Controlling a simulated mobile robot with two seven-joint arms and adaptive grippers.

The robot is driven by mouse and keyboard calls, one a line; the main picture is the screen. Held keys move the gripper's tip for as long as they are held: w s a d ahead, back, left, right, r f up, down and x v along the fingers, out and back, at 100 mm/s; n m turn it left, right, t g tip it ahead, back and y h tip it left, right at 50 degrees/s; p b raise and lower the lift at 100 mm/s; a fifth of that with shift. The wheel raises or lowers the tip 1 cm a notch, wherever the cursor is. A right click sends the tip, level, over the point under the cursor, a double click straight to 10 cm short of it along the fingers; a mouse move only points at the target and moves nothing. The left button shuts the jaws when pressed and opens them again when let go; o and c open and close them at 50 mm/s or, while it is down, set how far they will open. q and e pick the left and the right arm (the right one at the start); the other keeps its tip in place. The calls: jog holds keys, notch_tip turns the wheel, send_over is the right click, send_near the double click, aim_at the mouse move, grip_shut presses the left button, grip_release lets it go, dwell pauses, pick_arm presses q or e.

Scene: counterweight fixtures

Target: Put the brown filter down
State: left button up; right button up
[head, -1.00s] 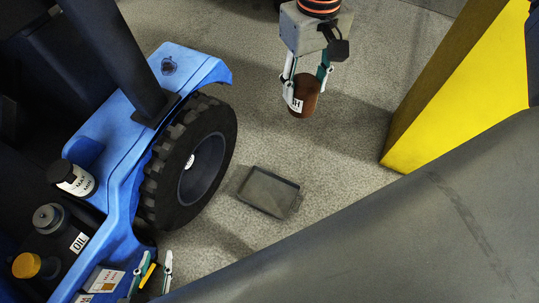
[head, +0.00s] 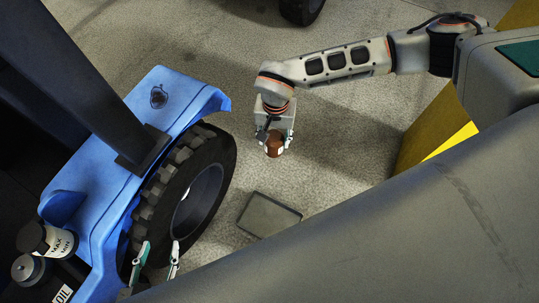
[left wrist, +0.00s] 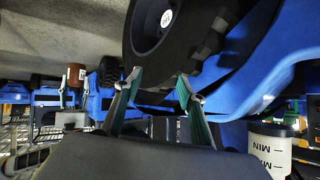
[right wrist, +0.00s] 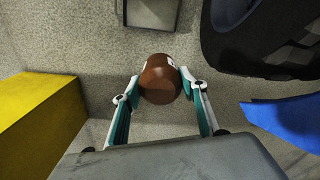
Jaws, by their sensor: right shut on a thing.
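The brown filter (head: 274,144) is a short brown cylinder with a white label. My right gripper (head: 274,150) is shut on it and holds it above the floor, up and to the right of the tyre in the head view. In the right wrist view the filter (right wrist: 159,82) sits between both fingertips. It also shows small in the left wrist view (left wrist: 75,74). My left gripper (head: 157,254) is open and empty near the lower edge of the tyre. Its fingers stand apart in the left wrist view (left wrist: 158,78).
A flat grey tray (head: 270,215) lies on the floor right of the black tyre (head: 199,200). The blue vehicle body (head: 100,165) fills the left, with a white MAX/MIN container (head: 57,243) on it. A yellow block (head: 445,135) stands at right. The floor between is clear.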

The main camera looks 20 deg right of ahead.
jog(key=s+a+f+m, duration=0.2)
jog(key=s+f, duration=0.5)
jog(key=f, duration=0.5)
jog(key=s+a+f+m, duration=0.25)
jog(key=s+f, duration=0.45)
jog(key=f, duration=0.6)
jog(key=shift+n, duration=0.35)
jog(key=f+b, duration=0.3)
jog(key=f, duration=0.3)
jog(key=f+b, duration=0.4)
jog(key=f, duration=0.3)
jog(key=s+f+b, duration=0.1)
jog(key=f+b, duration=0.2)
jog(key=f, duration=0.3)
jog(key=shift+a+f+b, duration=0.25)
jog(key=shift+f+b, duration=0.1)
jog(key=shift+b, duration=0.05)
jog(key=shift+w+f, duration=0.15)
pick_arm(q)
jog(key=d+r+n+t+h, duration=0.1)
jog(key=d+r+n+h, duration=0.1)
jog(key=d+n, duration=0.4)
jog(key=d, duration=0.4)
jog(key=shift+w+d+r+t+h, duration=0.2)
jog(key=shift+w+d+t+h, duration=0.1)
jog(key=shift+w+d+h, duration=0.1)
pick_arm(e)
jog(key=shift+w+r, duration=0.2)
jog(key=shift+w, duration=0.1)
